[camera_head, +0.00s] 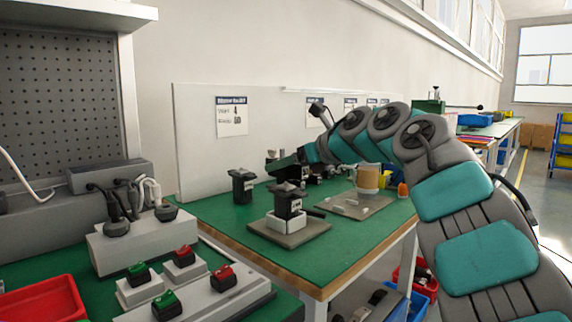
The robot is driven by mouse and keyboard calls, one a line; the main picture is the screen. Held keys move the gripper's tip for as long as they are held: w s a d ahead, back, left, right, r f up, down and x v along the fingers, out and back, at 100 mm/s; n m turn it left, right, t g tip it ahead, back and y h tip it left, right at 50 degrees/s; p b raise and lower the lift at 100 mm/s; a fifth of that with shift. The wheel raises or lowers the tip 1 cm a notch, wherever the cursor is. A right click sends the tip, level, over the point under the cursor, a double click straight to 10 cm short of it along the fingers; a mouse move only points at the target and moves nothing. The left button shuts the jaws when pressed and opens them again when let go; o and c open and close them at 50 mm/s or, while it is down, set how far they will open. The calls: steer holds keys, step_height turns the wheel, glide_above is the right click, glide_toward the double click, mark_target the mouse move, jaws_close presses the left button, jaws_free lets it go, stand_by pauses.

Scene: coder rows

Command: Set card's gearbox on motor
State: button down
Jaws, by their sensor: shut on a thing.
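My teal-and-grey arm reaches in from the right, and its dark gripper (287,167) is over the green bench. It is small and dark here. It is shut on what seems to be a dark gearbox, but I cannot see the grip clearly. Below it a black block with a pale label (289,205) stands upright in a white holder (284,223) on a grey plate (312,233). I cannot tell whether this block touches the gripper. A similar black labelled block (242,186) stands apart to the left. The card (231,116) hangs on the white panel; its print is too small to read surely.
A second grey plate (352,206) with small pale pieces lies to the right, with a tan cylinder (368,177) behind it. Red and green switches (166,301) and a red tray (44,302) are at the front left. Green bench surface is clear around the plates.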

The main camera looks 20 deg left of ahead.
mark_target(306, 171)
steer(key=shift+f+b, duration=0.95)
steer(key=shift+f, duration=0.25)
steer(key=shift+f, duration=0.35)
stand_by(0.4)
jaws_free()
steer(key=shift+d, duration=0.1)
steer(key=shift+s+d+r+b, duration=0.15)
steer(key=shift+d+b, duration=0.25)
steer(key=shift+d, duration=0.1)
steer(key=b+v, duration=0.1)
steer(key=v, duration=0.5)
steer(key=shift+s+d+r, duration=0.1)
steer(key=shift+d, duration=0.1)
